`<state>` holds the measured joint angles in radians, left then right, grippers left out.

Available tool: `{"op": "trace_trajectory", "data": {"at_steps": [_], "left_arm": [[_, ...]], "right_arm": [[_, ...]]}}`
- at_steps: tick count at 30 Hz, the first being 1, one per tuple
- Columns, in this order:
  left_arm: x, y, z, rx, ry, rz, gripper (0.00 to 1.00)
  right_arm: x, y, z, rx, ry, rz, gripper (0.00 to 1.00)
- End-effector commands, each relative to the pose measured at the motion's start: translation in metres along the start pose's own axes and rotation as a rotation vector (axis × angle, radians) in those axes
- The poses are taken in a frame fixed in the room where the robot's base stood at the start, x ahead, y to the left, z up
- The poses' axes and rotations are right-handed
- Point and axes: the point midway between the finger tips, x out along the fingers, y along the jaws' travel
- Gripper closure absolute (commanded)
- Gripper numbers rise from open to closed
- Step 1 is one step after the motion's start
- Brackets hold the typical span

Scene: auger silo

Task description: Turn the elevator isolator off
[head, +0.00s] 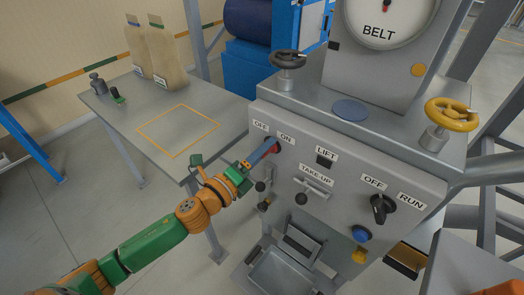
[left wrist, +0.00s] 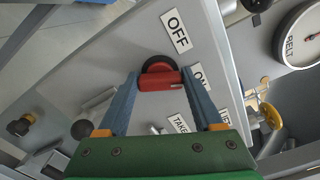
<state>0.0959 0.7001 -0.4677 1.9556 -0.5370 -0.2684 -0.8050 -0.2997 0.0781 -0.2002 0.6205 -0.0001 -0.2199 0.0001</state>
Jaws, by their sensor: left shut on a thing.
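The elevator isolator (head: 274,146) is a red rotary handle on the grey panel's upper left, just below the OFF label (head: 261,125) and ON label (head: 286,138). In the left wrist view the red handle (left wrist: 160,80) sits on a dark round base, its right end towards the ON label (left wrist: 199,77); the OFF label (left wrist: 176,30) is above it. My left gripper (head: 270,147) is shut on the red handle, with a blue finger at either side in the left wrist view (left wrist: 160,82). My right gripper is not in view.
A black OFF/RUN selector (head: 382,209), a blue button (head: 361,234) and a take-up slot (head: 313,188) share the panel. A yellow handwheel (head: 452,112) and a dark one (head: 288,60) stand above. The side table (head: 215,125) at left holds two bags (head: 165,55).

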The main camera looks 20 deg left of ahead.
Motion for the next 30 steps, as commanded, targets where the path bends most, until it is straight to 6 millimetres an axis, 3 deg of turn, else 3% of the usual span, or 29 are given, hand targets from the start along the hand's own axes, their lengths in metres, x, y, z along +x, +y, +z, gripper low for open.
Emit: {"op": "trace_trajectory", "data": {"at_steps": [30], "left_arm": [[0.0,0.002,0.0,-0.837,-0.003,-0.002,0.88]], "right_arm": [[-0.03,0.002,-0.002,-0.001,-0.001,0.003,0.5]]}}
